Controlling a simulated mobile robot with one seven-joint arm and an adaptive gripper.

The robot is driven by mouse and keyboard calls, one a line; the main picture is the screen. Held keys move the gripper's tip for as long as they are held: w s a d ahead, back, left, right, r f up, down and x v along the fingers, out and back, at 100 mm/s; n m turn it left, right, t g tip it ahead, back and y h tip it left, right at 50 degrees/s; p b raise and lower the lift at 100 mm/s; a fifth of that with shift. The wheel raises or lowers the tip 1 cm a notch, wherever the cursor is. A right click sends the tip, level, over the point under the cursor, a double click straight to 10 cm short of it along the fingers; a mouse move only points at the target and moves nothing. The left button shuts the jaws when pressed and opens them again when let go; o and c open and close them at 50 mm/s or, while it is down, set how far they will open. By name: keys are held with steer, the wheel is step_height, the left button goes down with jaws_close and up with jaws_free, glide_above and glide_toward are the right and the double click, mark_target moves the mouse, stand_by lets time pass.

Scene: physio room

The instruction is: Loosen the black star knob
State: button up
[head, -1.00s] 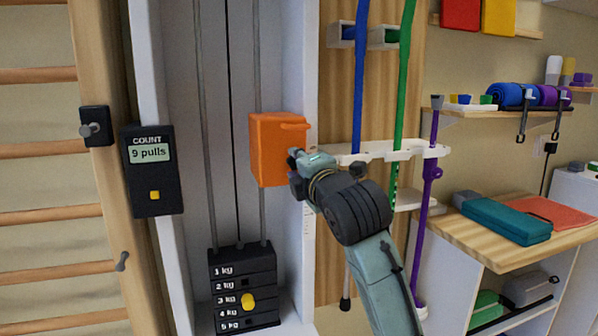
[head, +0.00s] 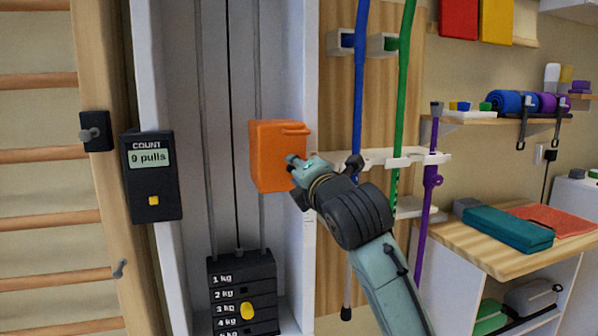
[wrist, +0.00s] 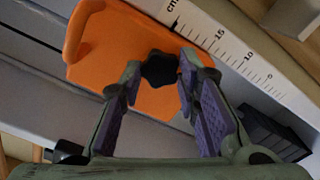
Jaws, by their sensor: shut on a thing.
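The black star knob (wrist: 159,68) sits against the orange carriage (wrist: 125,50) in the wrist view. My gripper (wrist: 159,72) is shut on the knob, with one fingertip on each side of it. In the head view my gripper (head: 296,170) is at the right side of the orange carriage (head: 272,155), which rides on the rods of the pulley column. The knob is hidden behind my gripper there.
A centimetre scale (wrist: 225,50) runs along the column beside the carriage. The weight stack (head: 240,290) is below and the counter (head: 151,178) reading "9 pulls" is left. Blue (head: 360,95) and green (head: 402,90) bands hang close on the right.

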steer(key=o, duration=1.2)
steer(key=shift+c, duration=0.2)
steer(key=v, duration=1.2)
steer(key=shift+r, duration=0.1)
